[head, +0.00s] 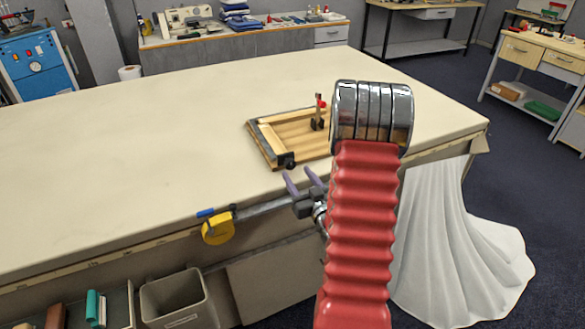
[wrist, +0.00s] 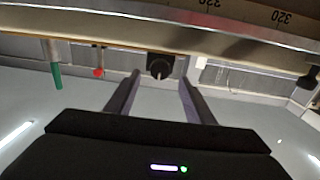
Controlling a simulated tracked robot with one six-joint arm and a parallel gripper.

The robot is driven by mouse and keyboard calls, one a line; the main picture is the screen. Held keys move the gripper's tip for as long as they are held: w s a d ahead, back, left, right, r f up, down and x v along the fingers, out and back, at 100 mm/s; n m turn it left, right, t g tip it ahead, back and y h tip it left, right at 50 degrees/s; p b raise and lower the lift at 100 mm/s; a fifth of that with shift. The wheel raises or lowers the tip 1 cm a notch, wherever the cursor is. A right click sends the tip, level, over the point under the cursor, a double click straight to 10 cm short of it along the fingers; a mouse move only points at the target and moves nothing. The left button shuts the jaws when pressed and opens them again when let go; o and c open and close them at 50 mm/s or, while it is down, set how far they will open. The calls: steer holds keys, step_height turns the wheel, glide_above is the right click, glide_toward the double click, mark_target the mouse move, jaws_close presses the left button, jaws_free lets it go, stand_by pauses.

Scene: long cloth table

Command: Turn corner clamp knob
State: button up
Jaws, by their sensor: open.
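A wooden frame (head: 264,142) lies on the cloth table near its front edge. A black corner clamp (head: 287,160) sits at the frame's near corner. In the wrist view, which looks upside down, its dark round knob (wrist: 160,67) appears between my two fingers. My gripper (head: 303,180) is open, its purple fingers pointing up toward the clamp from the table's front edge. In the wrist view my gripper (wrist: 160,79) has its fingers spread to both sides of the knob's image. I cannot tell how far the tips are from the knob, and I see no contact.
A yellow tape measure (head: 218,228) hangs at the table edge, left of my gripper. The table's left side (head: 130,150) is clear. White cloth (head: 450,250) drapes at right.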

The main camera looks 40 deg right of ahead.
mark_target(291, 165)
steer(key=shift+x, duration=2.55)
steer(key=shift+c, duration=0.4)
steer(key=c, duration=0.9)
steer(key=shift+c, duration=0.2)
